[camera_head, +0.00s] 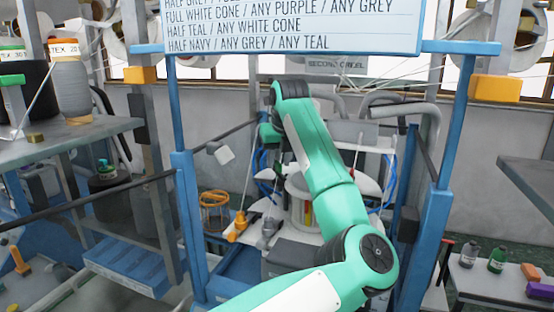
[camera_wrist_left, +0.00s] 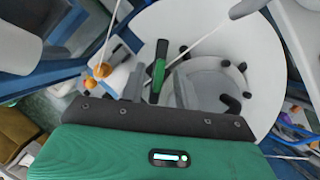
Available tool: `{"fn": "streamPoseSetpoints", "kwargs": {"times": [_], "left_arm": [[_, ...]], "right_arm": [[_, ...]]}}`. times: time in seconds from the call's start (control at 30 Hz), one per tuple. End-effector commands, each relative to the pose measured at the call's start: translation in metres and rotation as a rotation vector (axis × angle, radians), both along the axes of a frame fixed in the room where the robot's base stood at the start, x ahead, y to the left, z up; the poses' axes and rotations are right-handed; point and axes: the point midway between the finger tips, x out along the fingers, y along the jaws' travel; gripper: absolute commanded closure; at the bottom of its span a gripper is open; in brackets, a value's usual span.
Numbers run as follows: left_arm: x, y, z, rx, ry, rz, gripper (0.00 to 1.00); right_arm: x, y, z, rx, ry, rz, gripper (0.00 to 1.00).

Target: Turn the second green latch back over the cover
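A green latch (camera_wrist_left: 159,68) with dark ends stands near the left part of a round white cover (camera_wrist_left: 228,40) in the left wrist view. My left gripper (camera_wrist_left: 161,64) reaches over the cover with its grey fingers apart. The latch shows between them, with gaps that suggest no grip; contact is unclear. In the head view my green left arm reaches up and over the machine, and the arm and machine parts hide the fingers and latch. My right gripper is in neither view.
Blue posts (camera_head: 187,225) and (camera_head: 432,220) flank the machine. An orange-handled part (camera_head: 237,226) is left of the white cylinder (camera_head: 300,205). A shelf with cones (camera_head: 71,90) is at left; a table with small bottles (camera_head: 497,260) is at lower right.

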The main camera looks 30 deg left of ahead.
Motion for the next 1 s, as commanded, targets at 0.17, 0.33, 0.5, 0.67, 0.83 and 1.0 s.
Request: {"fn": "streamPoseSetpoints", "kwargs": {"times": [0.17, 0.33, 0.5, 0.67, 0.83, 1.0], "left_arm": [[0.0, 0.0, -0.001, 0.0, 0.0, 0.0, 0.68], [0.0, 0.0, -0.001, 0.001, 0.001, 0.0, 0.86], [0.0, 0.0, -0.001, 0.001, 0.001, 0.0, 1.0], [0.0, 0.0, -0.001, 0.0, 0.0, 0.008, 1.0], [0.0, 0.0, -0.002, 0.0, 0.0, 0.051, 1.0], [0.001, 0.0, -0.002, 0.0, 0.0, 0.147, 1.0]], "right_arm": [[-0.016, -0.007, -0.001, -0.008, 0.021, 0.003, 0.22], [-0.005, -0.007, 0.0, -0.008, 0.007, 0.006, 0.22], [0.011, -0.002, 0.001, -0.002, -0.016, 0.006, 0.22], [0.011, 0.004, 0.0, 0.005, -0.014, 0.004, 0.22], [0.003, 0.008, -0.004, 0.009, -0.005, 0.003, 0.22], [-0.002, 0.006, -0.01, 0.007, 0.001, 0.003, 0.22]]}}
